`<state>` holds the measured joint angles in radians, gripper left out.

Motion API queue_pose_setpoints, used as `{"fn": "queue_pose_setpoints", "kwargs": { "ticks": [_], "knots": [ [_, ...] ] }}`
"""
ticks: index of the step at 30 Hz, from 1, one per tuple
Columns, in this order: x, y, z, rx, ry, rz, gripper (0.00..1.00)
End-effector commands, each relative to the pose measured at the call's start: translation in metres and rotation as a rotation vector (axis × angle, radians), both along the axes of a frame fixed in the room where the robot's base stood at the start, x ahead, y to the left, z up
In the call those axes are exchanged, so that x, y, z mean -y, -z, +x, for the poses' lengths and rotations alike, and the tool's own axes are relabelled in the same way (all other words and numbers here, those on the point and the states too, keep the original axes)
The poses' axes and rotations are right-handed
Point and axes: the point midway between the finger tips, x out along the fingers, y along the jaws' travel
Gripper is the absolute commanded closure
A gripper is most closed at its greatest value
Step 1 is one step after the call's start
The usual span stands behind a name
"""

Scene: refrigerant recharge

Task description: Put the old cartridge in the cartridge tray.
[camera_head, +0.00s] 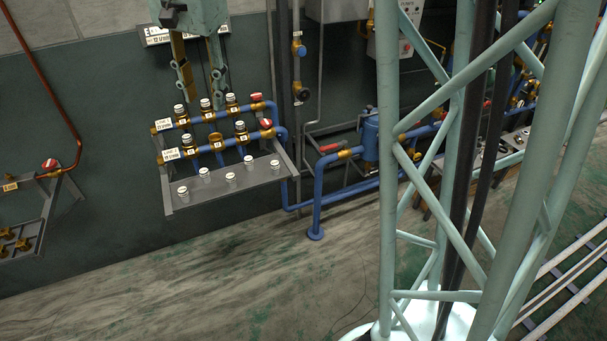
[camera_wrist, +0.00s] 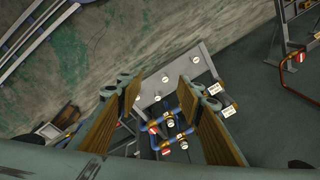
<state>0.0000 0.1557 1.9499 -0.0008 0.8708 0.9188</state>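My gripper (camera_head: 202,98) hangs at the top left of the head view, above the back of the blue pipe manifold. Its two brass-padded fingers are apart with nothing between them. In the wrist view my gripper (camera_wrist: 158,90) is also open, and a grey shelf and pipework show beyond its fingers. I cannot tell which thing is the old cartridge. I cannot pick out the cartridge tray with certainty. The grey shelf (camera_head: 240,190) below the manifold bears several small white-topped pieces; one (camera_head: 231,181) stands near its middle.
The blue manifold (camera_head: 204,148) has brass valves, several white-topped, and red-handled valves at its right ends. A blue cylinder (camera_head: 371,140) stands farther right. A workbench with small items (camera_head: 515,140) lies partly behind my lattice column. The floor (camera_head: 200,285) in front is clear.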

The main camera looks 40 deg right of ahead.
Motion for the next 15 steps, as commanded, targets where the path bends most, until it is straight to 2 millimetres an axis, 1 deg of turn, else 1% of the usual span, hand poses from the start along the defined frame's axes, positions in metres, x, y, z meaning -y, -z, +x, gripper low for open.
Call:
{"fn": "queue_pose_setpoints", "kwargs": {
  "ticks": [1,4,15],
  "knots": [
    [0.0,-0.007,-0.01,0.006,-0.021,-0.004,0.66],
    [0.0,-0.016,-0.029,0.016,-0.064,-0.011,0.66],
    [0.0,-0.045,-0.101,0.051,-0.227,-0.044,0.66]
  ]
}}
